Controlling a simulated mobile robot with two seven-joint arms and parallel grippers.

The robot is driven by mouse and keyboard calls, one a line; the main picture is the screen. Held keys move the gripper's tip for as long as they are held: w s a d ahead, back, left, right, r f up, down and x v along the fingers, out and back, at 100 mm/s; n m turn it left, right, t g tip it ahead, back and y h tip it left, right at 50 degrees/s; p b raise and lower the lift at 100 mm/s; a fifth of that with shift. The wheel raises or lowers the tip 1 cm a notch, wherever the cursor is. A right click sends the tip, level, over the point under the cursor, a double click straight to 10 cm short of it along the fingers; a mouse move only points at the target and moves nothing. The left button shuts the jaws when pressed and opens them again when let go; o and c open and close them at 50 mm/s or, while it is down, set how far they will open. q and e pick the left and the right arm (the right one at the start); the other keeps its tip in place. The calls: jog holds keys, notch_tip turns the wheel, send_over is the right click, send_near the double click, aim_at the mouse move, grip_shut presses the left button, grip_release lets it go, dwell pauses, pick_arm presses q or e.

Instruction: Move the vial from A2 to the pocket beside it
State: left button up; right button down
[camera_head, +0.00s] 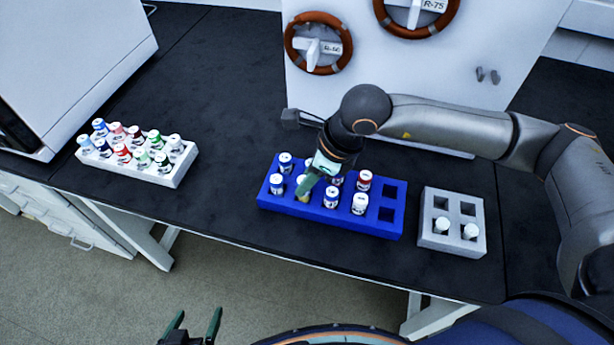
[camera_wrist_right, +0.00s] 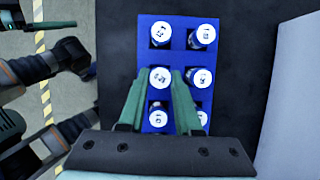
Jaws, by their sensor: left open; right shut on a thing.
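A blue rack (camera_head: 330,222) stands mid-table with two rows of white-capped vials, and its two rightmost pockets are empty. My right gripper (camera_head: 306,188) reaches down over the front row and is shut on the second vial from the left. In the right wrist view the fingers (camera_wrist_right: 158,84) are on either side of this vial (camera_wrist_right: 160,77), which appears to be still in its pocket. Neighbouring vials (camera_wrist_right: 202,77) stand close around it. Pocket labels are not readable. My left gripper (camera_head: 195,322) is open and empty at the bottom, away from the table.
A white rack (camera_head: 135,172) full of vials with coloured bands stands at the left. A grey rack (camera_head: 450,246) at the right has two capped vials in front and two empty rear pockets. A white panel with round handles (camera_head: 360,100) stands behind. Dark table surface is clear between racks.

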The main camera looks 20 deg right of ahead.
jog(key=shift+f, duration=0.2)
dwell(0.3)
jog(key=shift+f+b, duration=0.4)
jog(key=shift+b, duration=0.3)
jog(key=shift+c, duration=0.6)
grip_release()
jog(key=shift+r, duration=0.1)
jog(key=shift+r+p, duration=1.9)
jog(key=shift+r, duration=1.55)
